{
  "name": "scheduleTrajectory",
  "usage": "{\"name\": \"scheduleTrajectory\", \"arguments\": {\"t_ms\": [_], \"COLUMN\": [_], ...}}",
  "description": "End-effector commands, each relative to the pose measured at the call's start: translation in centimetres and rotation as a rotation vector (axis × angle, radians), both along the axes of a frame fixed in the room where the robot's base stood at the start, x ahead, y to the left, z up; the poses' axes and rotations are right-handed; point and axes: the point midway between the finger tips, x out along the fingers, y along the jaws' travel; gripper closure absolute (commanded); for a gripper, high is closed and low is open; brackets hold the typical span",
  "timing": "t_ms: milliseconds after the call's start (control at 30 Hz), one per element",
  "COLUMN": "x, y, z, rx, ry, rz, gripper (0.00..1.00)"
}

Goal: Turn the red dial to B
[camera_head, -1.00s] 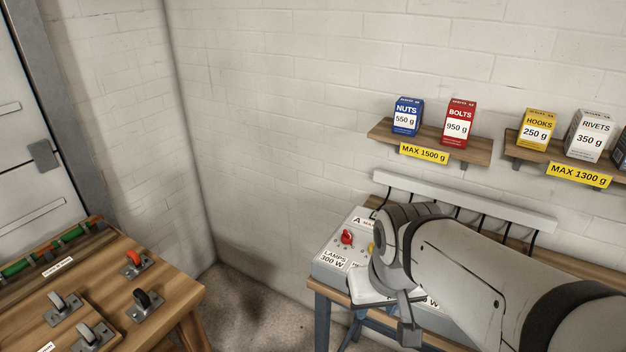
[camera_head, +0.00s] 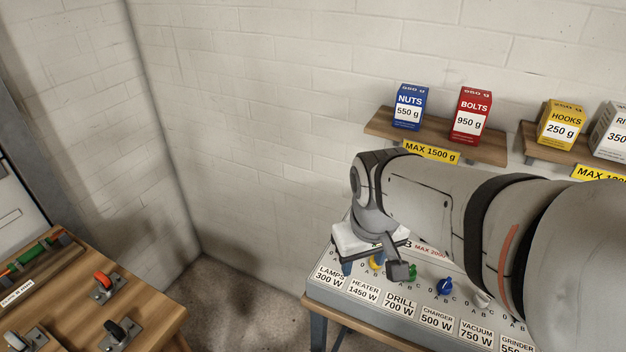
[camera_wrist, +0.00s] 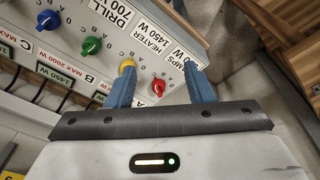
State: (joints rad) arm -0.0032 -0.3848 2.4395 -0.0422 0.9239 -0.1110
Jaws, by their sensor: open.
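The red dial (camera_wrist: 158,87), by the LAMPS 300 W label, is on the sloped panel in the wrist view. It shows between the two blue fingers of my gripper (camera_wrist: 160,68). My gripper is open, with a finger on each side of the dial; I cannot tell whether either touches it. The left finger is close to the yellow dial (camera_wrist: 127,64). Letters O, A, B and C ring each dial; the red dial's pointing is unclear. In the head view, my gripper (camera_head: 352,258) hides the red dial.
Green (camera_head: 412,272), blue (camera_head: 445,286) and white (camera_head: 483,299) dials continue rightward along the panel. Above is a shelf (camera_head: 380,127) with a blue NUTS box (camera_head: 410,108) and a red BOLTS box (camera_head: 471,117). A wooden bench (camera_head: 150,318) with levers is at lower left.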

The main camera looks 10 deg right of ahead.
Motion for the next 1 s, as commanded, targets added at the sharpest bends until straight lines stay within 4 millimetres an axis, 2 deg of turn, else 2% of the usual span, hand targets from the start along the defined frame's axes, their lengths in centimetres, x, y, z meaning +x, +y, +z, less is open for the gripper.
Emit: {"name": "scheduleTrajectory", "arguments": {"t_ms": [33, 200, 400, 500, 700, 867, 1000], "x": [1.2, 5.5, 10.2, 11.9, 13.7, 13.8, 13.3], "y": [0.1, 0.8, 1.9, 2.5, 3.2, 2.9, 2.2], "z": [0.9, 1.3, 0.4, -0.4, -1.7, -2.9, -5.0], "rx": [-0.024, -0.118, -0.209, -0.241, -0.273, -0.279, -0.277], "ry": [0.04, 0.183, 0.349, 0.416, 0.491, 0.505, 0.507], "rz": [0.062, 0.325, 0.627, 0.744, 0.877, 0.9, 0.9], "gripper": [0.52, 0.52, 0.52, 0.52, 0.52, 0.52, 0.52]}}
